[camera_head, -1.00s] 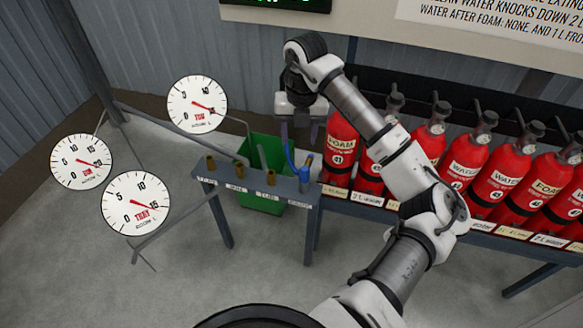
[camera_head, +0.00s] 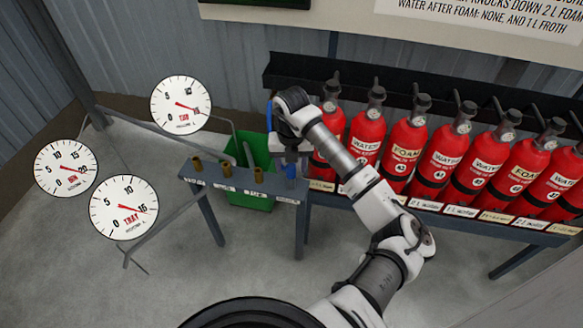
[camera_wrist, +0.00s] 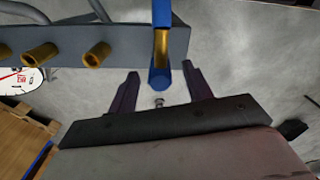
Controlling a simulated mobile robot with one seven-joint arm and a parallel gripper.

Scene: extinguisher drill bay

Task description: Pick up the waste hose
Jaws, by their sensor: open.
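A blue hose (camera_head: 291,171) with a brass-coloured section stands at the right end of the grey nozzle bench; its label is too small to read for sure as the waste hose. In the wrist view the blue hose (camera_wrist: 163,13) runs down to a blue end between my two fingertips. My gripper (camera_wrist: 160,72) is open, with a dark finger on each side of the hose and a visible gap. In the head view my gripper (camera_head: 290,157) is over the hose and hides its upper part.
Several brass nozzles (camera_head: 227,168) stand along the bench (camera_head: 205,182) to the left. A green bin (camera_head: 262,148) is behind it. Red extinguishers (camera_head: 404,147) line a rack to the right. Round dial gauges (camera_head: 124,207) stand at the left.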

